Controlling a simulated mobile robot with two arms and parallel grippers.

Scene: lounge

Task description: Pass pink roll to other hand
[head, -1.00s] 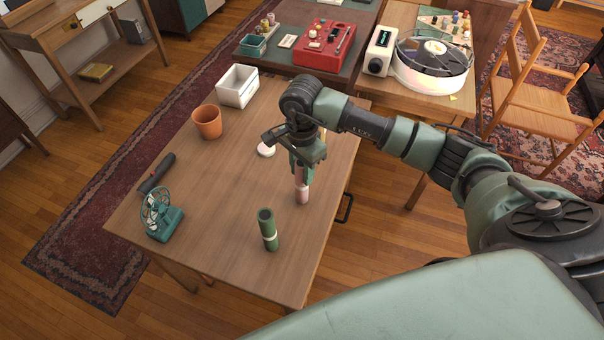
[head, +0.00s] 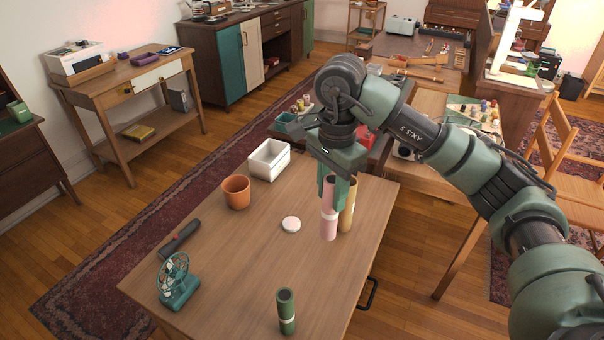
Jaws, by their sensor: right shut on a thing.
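The pink roll (head: 329,225) is upright in my right gripper (head: 333,188), which is shut around its upper part. Its lower end seems to hang above the wooden table (head: 230,260). A tan roll (head: 348,215) stands just behind and to the right of it, partly hidden by the gripper and the pink roll. My left gripper is not in view.
A white round disc (head: 291,224), a terracotta pot (head: 237,192), a white bin (head: 269,160), a small teal fan (head: 176,284) and a dark cylinder (head: 180,240) are on the table. The table's middle front is clear.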

